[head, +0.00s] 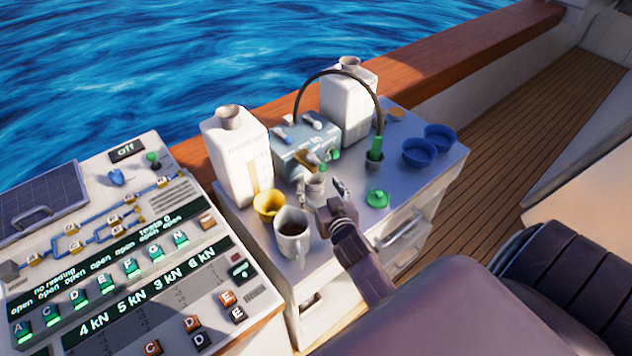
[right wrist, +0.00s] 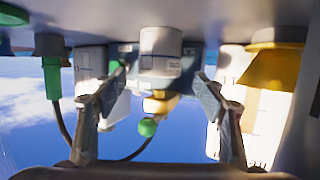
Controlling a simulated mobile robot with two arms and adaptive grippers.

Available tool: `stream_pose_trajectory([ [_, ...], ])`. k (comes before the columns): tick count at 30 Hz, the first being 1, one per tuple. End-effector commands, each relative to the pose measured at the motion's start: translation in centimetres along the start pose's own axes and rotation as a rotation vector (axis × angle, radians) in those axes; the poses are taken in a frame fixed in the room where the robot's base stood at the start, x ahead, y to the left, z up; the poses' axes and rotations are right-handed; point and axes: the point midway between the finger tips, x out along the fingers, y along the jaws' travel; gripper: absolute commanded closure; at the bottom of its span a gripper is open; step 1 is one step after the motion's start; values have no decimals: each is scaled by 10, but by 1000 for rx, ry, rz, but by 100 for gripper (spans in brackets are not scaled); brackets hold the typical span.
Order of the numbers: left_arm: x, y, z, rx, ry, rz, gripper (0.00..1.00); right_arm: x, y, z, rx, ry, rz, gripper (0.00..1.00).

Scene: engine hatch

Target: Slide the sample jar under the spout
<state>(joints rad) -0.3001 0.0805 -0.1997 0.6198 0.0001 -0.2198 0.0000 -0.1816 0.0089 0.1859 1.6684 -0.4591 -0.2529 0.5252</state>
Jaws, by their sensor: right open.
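The sample jar (head: 316,184) is a small pale grey cup with a label, upright on the grey cabinet top in front of the teal-grey box (head: 292,160). A brass spout (head: 313,159) with a green knob sticks out from the box, just behind and above the jar; I cannot tell if it is directly over it. My right gripper (head: 324,193) is open in front of the jar, with its fingers towards either side. In the right wrist view, which is upside down, the jar (right wrist: 160,52) appears between the open fingers (right wrist: 160,86), apart from both. My left gripper is not in view.
A yellow funnel-like cup (head: 269,204) and a grey mug (head: 292,234) stand left of the gripper. A green lid-like piece (head: 377,198) lies to its right. White canisters (head: 236,158) flank the box; blue bowls (head: 418,152) sit at the right.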

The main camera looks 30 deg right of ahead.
Motion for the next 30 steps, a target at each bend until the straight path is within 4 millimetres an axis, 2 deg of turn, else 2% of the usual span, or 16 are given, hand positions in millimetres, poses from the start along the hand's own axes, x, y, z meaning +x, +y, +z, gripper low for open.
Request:
stream_pose_trajectory([
  [3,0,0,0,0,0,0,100,-13,0,0,1,0,0,36],
  [7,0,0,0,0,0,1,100,-20,0,0,1,0,0,36],
  [30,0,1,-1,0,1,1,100,-21,0,0,0,1,0,36],
])
